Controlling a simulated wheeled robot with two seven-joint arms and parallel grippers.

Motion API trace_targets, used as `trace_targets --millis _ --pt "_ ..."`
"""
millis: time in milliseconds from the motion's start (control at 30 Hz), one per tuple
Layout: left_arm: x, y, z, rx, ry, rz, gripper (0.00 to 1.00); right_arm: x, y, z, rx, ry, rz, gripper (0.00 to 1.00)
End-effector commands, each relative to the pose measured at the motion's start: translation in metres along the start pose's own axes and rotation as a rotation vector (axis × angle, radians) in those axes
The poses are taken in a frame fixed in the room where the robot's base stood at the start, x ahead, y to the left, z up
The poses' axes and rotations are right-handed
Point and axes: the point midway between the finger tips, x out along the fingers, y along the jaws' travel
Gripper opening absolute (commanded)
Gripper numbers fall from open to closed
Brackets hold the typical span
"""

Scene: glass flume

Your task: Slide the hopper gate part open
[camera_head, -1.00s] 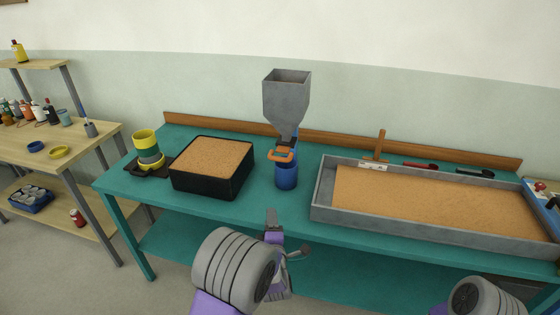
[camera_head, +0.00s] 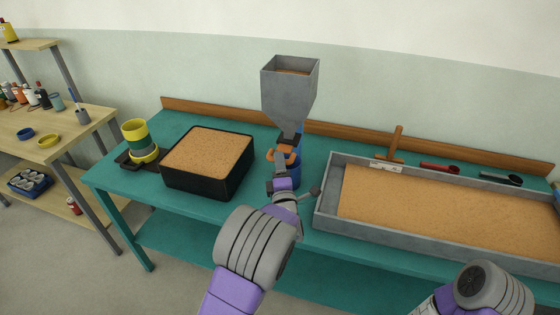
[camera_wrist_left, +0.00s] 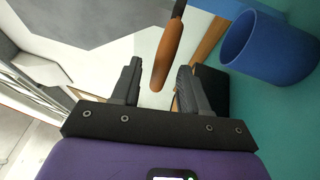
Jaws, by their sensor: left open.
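The grey hopper (camera_head: 288,100) stands at the back middle of the teal bench, with some tan sand visible inside its top. An orange gate handle (camera_head: 290,150) sticks out toward me below its spout. My left gripper (camera_head: 281,163) is just in front of the handle, partly covering it. In the left wrist view the open fingers (camera_wrist_left: 158,80) stand on either side of the orange handle (camera_wrist_left: 168,54), whose end reaches between the fingertips. I see no clear contact. A blue cup (camera_head: 295,175) stands below the spout; it also shows in the left wrist view (camera_wrist_left: 270,48).
A black sand-filled tub (camera_head: 207,185) is left of the hopper. A long grey sand tray (camera_head: 325,205) is on the right, with a wooden scraper (camera_head: 393,147) and scoops behind it. Yellow-green sieves (camera_head: 136,135) stand far left. My right forearm is at the lower right.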

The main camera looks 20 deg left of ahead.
Motion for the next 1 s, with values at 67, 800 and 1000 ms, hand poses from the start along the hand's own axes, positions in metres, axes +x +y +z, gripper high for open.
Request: trace_targets --millis 67,800,1000 --pt "0.008 -0.001 0.000 0.001 0.000 0.001 0.44 0.001 0.000 0.000 0.000 0.001 0.000 0.43" --pt "0.016 0.000 0.000 0.001 -0.002 -0.001 0.00 0.001 0.000 0.000 0.000 0.001 0.000 0.43" --pt "0.016 0.000 0.000 0.001 -0.001 -0.001 0.00 0.001 0.000 0.000 0.000 0.001 0.000 0.43"
